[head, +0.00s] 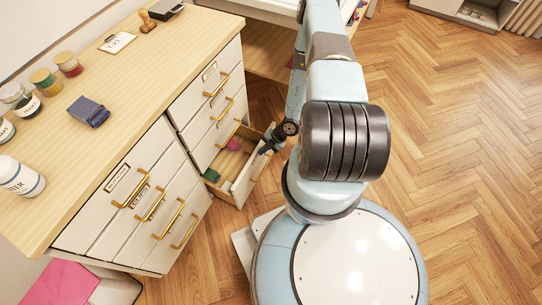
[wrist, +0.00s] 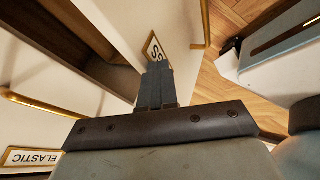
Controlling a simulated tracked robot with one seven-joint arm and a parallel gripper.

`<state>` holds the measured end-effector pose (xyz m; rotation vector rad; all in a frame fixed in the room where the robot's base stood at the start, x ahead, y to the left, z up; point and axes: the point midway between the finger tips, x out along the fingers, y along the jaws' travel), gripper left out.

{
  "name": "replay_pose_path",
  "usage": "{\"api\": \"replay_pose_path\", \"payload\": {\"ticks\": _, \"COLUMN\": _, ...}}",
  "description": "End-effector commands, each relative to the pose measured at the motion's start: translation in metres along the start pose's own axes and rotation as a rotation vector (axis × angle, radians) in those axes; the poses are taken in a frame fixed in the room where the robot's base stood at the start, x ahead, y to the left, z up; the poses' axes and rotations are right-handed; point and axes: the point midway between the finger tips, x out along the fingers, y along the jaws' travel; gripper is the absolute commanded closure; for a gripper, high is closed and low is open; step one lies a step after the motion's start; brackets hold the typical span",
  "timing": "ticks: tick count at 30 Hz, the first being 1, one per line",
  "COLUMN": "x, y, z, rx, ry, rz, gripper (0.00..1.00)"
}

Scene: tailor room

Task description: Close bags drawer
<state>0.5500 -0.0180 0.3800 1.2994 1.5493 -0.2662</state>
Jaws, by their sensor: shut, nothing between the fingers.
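One drawer (head: 243,186) at the bottom of the cabinet's far column stands pulled out in the head view. In the wrist view its front carries a gold-framed label (wrist: 152,46), partly hidden by my fingers, so I cannot read it fully. A gold handle (wrist: 205,22) shows beside the label. The drawer's dark interior (wrist: 65,35) shows at upper left. My gripper (wrist: 158,66) is shut and empty, its fingertips at the label; I cannot tell whether they touch the front. In the head view my gripper (head: 264,151) is small and dark at the drawer's front edge.
Pink (head: 233,145) and green (head: 211,174) items lie in the open drawer. Other drawers with gold handles are shut, including one labelled ELASTIC (wrist: 35,157). Jars and a blue box (head: 88,111) stand on the wooden top (head: 140,75). Parquet floor (head: 460,150) at right is clear.

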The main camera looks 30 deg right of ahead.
Motion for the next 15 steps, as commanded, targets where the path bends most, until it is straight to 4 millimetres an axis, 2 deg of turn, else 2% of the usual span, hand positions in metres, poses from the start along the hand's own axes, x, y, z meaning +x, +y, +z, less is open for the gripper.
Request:
{"api": "replay_pose_path", "payload": {"ticks": 1, "x": 0.006, "y": 0.012, "z": 0.001, "rx": -0.002, "ry": -0.001, "rz": 0.003, "gripper": 1.0}}
{"api": "replay_pose_path", "payload": {"ticks": 6, "x": 0.024, "y": 0.046, "z": 0.001, "rx": 0.001, "ry": -0.002, "rz": 0.004, "gripper": 1.0}}
{"api": "replay_pose_path", "payload": {"ticks": 15, "x": 0.044, "y": 0.086, "z": 0.002, "rx": 0.005, "ry": -0.004, "rz": 0.004, "gripper": 1.0}}
